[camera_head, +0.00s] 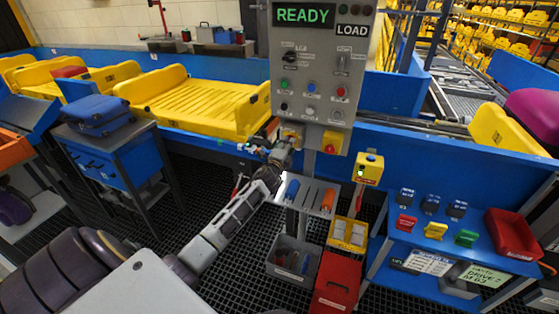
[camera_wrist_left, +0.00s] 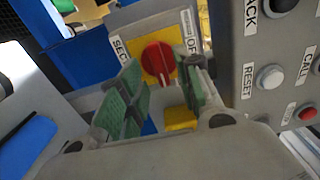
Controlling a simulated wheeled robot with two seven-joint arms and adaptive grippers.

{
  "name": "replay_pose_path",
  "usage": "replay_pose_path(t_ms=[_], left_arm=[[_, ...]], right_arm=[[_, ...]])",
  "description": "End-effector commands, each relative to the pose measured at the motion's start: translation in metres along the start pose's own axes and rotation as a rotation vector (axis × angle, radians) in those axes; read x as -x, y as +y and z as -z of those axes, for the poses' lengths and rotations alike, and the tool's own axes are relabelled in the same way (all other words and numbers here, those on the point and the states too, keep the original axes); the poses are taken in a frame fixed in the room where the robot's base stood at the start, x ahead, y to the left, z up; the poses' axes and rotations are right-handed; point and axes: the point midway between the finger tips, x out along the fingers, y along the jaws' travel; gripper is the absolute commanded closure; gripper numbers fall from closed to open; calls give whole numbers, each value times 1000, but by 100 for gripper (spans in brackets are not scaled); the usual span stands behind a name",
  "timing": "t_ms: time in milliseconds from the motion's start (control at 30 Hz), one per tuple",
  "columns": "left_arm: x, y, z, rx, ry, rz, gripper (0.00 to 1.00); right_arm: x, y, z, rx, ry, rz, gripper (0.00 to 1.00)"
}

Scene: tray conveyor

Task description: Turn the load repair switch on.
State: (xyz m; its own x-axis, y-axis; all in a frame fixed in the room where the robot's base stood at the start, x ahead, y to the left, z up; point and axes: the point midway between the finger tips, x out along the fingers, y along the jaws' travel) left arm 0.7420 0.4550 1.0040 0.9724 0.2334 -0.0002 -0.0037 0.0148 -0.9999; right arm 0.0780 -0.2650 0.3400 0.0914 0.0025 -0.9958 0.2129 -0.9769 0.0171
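The LOAD control panel (camera_head: 318,75) stands upright at the centre of the head view, with a READY display on top. A red rotary knob (camera_wrist_left: 158,63) on a yellow plate (camera_wrist_left: 121,46) shows in the left wrist view, beside the grey panel face. The plate has partly hidden labels, one at the right starting "OF". My left gripper (camera_head: 284,143) is at the panel's lower left corner. In the wrist view its green-padded fingers (camera_wrist_left: 160,92) are open, one on each side of the knob. Contact cannot be told. My right gripper is not in view.
Panel buttons sit close by, including a white RESET button (camera_wrist_left: 270,77) and a red button (camera_wrist_left: 306,112). A yellow box (camera_head: 368,169) stands right of the panel. A tool shelf (camera_head: 304,195) and a red bin (camera_head: 337,284) are below. A yellow tray (camera_head: 195,97) lies on the conveyor behind.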

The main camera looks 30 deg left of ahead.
Motion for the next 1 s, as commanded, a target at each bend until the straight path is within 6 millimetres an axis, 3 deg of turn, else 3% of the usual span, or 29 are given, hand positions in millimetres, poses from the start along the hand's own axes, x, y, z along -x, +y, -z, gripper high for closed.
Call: replay_pose_path(t_ms=[1000], left_arm=[[82,1,0,0,1,-3,66]], right_arm=[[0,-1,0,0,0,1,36]])
